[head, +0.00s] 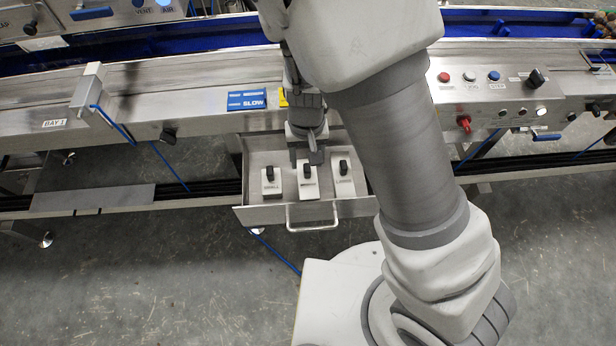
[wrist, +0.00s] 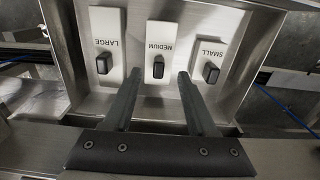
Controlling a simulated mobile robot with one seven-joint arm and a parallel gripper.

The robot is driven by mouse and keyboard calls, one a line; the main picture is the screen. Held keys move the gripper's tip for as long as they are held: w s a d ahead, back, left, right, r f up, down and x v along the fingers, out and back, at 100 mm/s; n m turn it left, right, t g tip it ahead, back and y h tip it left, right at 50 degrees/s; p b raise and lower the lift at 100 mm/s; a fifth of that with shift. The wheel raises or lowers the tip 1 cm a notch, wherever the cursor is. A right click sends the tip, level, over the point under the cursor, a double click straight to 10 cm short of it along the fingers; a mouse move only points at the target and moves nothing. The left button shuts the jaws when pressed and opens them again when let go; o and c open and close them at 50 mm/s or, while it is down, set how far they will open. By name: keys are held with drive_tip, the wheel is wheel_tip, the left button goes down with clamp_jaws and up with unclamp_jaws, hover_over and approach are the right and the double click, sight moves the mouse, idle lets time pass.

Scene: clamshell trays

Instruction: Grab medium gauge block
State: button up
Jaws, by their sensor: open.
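The medium gauge block (wrist: 161,38) is a white block labelled MEDIUM with a black knob. It lies between the other two blocks in an open metal drawer; in the head view the medium block (head: 308,190) is the middle one. My gripper (wrist: 159,75) is open and empty. In the wrist view its two dark fingertips appear on either side of the medium block's knob, apart from it. In the head view my gripper (head: 311,157) hangs over the back of the drawer, just behind the medium block. Its height above the block is hard to tell.
The small block (head: 271,183) and the large block (head: 343,181) flank the medium one, each with a black knob. The drawer (head: 262,215) has raised metal walls and a front handle (head: 312,217). A steel conveyor frame (head: 190,110) with a button panel runs behind it.

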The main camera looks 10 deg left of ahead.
sight(308, 172)
drive_tip(key=shift+f+b, duration=1.7)
drive_tip(key=shift+f, duration=1.45)
drive_tip(key=shift+c, duration=0.3)
clamp_jaws()
drive_tip(key=shift+r, duration=0.1)
